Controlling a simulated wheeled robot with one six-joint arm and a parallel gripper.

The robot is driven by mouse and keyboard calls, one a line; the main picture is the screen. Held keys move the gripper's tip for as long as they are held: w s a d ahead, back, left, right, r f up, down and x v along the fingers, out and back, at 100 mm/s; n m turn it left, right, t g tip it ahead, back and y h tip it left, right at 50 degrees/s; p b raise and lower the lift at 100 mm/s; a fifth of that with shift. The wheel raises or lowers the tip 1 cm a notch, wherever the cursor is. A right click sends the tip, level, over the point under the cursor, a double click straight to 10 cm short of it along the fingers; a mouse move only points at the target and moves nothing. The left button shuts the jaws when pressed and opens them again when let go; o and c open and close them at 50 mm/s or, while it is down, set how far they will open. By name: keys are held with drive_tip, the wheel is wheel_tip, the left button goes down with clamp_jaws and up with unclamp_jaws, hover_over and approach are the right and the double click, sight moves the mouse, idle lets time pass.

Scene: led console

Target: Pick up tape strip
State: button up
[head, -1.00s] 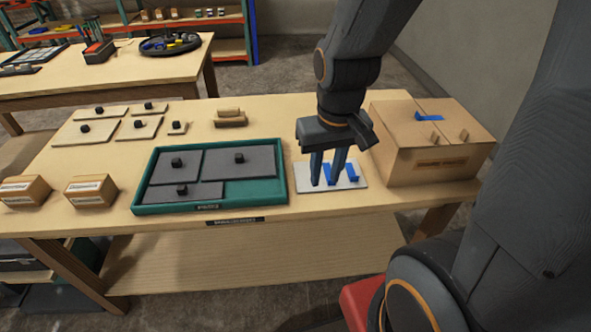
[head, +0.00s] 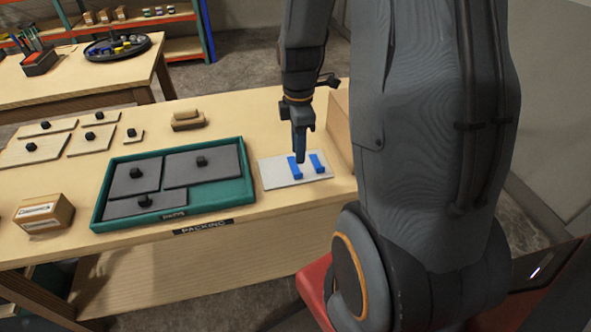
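Two blue tape strips lie on a pale card on the table, a left strip (head: 296,174) and a right strip (head: 318,163). The pale card (head: 273,176) is to the right of the green tray. My gripper (head: 301,159) points down over the card, its tip beside the left strip and between the two strips in the picture. I see it edge-on, with the fingers lined up, so I cannot tell whether it is open or shut. I cannot tell whether it touches a strip.
The green tray (head: 98,217) holds several grey panels with black knobs. A small carton (head: 45,222) stands at the left front. A cardboard box (head: 340,128) at the right is mostly hidden by my arm. Bare tabletop (head: 245,120) lies behind the card.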

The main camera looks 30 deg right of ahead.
sight(299, 173)
drive_tip(key=shift+d+f+n, duration=0.25)
drive_tip(key=shift+f+n, duration=0.05)
drive_tip(key=shift+f, duration=0.2)
drive_tip(key=shift+w+a+f+p, duration=0.1)
drive_tip(key=shift+f+p, duration=0.5)
drive_tip(key=shift+f, duration=1.2)
drive_tip(key=shift+w+f+p, duration=0.1)
drive_tip(key=shift+f+p, duration=0.45)
drive_tip(key=shift+f, duration=1.25)
clamp_jaws()
